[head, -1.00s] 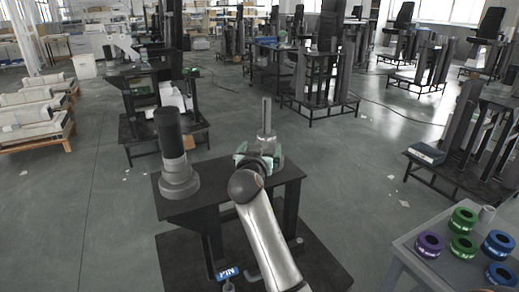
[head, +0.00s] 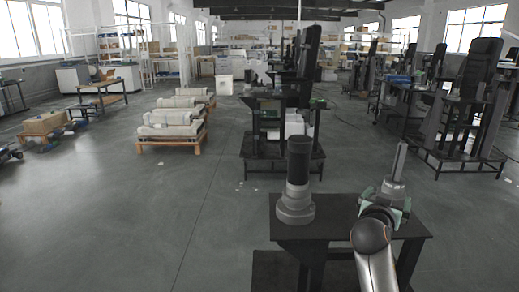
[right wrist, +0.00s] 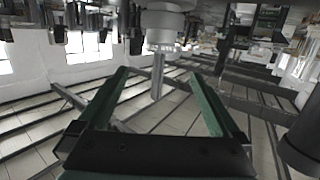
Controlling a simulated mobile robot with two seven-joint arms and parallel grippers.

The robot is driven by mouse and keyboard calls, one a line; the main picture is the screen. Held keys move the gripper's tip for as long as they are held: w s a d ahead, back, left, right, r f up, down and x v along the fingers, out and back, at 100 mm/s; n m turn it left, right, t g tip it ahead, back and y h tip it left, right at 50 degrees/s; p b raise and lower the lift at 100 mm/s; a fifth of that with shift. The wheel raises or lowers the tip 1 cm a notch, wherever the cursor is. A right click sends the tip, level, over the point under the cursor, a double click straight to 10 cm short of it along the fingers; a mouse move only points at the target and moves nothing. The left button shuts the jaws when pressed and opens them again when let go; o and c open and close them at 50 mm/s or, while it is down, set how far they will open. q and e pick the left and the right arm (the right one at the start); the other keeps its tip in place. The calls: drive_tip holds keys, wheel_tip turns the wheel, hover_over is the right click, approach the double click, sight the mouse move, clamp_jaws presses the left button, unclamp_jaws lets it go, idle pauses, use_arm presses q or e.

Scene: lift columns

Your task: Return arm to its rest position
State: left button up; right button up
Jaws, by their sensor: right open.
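In the head view my right arm comes in from the bottom right. My right gripper (head: 386,204), with pale green fingers, is over the right part of a black table (head: 340,231). A grey upright post (head: 398,165) shows just beyond it, its lower end partly hidden by the gripper. In the right wrist view the gripper (right wrist: 160,74) is open, its two green fingers apart with nothing gripped. The metal post (right wrist: 157,76) shows in the gap beyond them. My left gripper is in neither view.
A dark column on a grey round base (head: 296,190) stands on the table's left part. A black workstation (head: 275,140) stands behind it. Pallets with white rolls (head: 172,122) are farther left. Black stands (head: 455,125) are at right.

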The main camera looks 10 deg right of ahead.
drive_tip(key=s+a+f+n+g+y, duration=0.1)
drive_tip(key=s+a+f+n+y, duration=0.25)
drive_tip(key=s+f, duration=0.4)
drive_tip(key=s+a+f+n+g+y, duration=0.2)
drive_tip(key=s+a+f, duration=0.25)
drive_tip(key=f, duration=0.65)
drive_tip(key=s+a+f+n+g+y, duration=0.2)
drive_tip(key=s+a+f+n+y, duration=0.3)
drive_tip(key=s, duration=0.6)
drive_tip(key=s+a+f+g+y, duration=0.1)
drive_tip(key=s+a+f+g, duration=0.2)
drive_tip(key=s+a, duration=0.6)
drive_tip(key=f+t+p, duration=0.1)
drive_tip(key=t+p, duration=0.1)
drive_tip(key=w+a+f+t+y+p, duration=0.1)
drive_tip(key=p, duration=0.2)
drive_tip(key=w+a+f+t+y+p, duration=0.1)
drive_tip(key=t+p, duration=0.1)
drive_tip(key=p, duration=0.1)
drive_tip(key=shift+a+t, duration=0.1)
drive_tip(key=shift+t, duration=0.2)
